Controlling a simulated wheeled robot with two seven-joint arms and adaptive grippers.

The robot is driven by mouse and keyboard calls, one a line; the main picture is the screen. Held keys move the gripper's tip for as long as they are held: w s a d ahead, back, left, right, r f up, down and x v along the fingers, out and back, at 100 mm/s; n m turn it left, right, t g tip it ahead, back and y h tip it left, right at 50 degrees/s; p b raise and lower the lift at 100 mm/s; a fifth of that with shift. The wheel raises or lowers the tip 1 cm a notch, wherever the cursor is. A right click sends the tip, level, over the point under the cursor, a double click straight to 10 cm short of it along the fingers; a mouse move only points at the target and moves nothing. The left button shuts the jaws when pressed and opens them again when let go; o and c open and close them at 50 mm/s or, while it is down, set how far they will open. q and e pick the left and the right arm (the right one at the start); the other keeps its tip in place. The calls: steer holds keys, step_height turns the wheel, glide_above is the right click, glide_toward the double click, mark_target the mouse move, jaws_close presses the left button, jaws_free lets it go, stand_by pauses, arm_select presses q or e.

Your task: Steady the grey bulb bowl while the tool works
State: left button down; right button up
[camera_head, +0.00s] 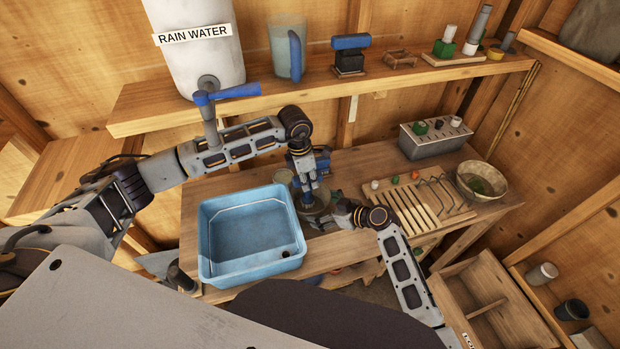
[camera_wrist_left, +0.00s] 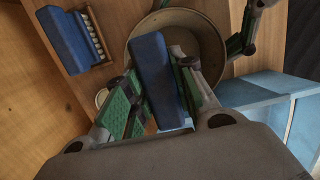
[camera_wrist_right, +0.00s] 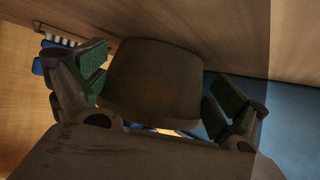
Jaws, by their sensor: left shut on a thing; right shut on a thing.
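The grey bulb bowl (camera_head: 315,210) stands on the bench to the right of the blue basin, partly hidden by my grippers. In the left wrist view its round open rim (camera_wrist_left: 212,45) shows behind a blue-handled tool (camera_wrist_left: 157,80). My left gripper (camera_head: 309,194) is shut on that handle and holds the tool over the bowl. The tool's working end is hidden. My right gripper (camera_head: 334,216) is at the bowl's right side, shut on the bowl. In the right wrist view the bowl (camera_wrist_right: 155,80) sits between its fingers.
The blue basin (camera_head: 205,240) is close on the left. A blue block with pale bristles (camera_wrist_left: 72,42) lies behind the bowl. A slatted rack (camera_head: 425,208), a wicker basket (camera_head: 500,172) and a grey holder (camera_head: 432,148) stand to the right. A shelf with a rain-water container (camera_head: 195,60) runs above.

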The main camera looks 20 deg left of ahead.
arm_select(q)
steer(key=shift+s+a+f, duration=0.1)
steer(key=shift+s+a, duration=0.3)
steer(key=shift+s, duration=0.1)
steer(key=shift+s, duration=0.2)
steer(key=shift+s+d, duration=0.25)
steer(key=shift+s, duration=0.5)
steer(key=shift+d, duration=0.1)
stand_by(0.4)
steer(key=shift+s+d, duration=0.2)
steer(key=shift+d, duration=0.7)
steer(key=shift+f, duration=0.1)
steer(key=shift+d, duration=0.15)
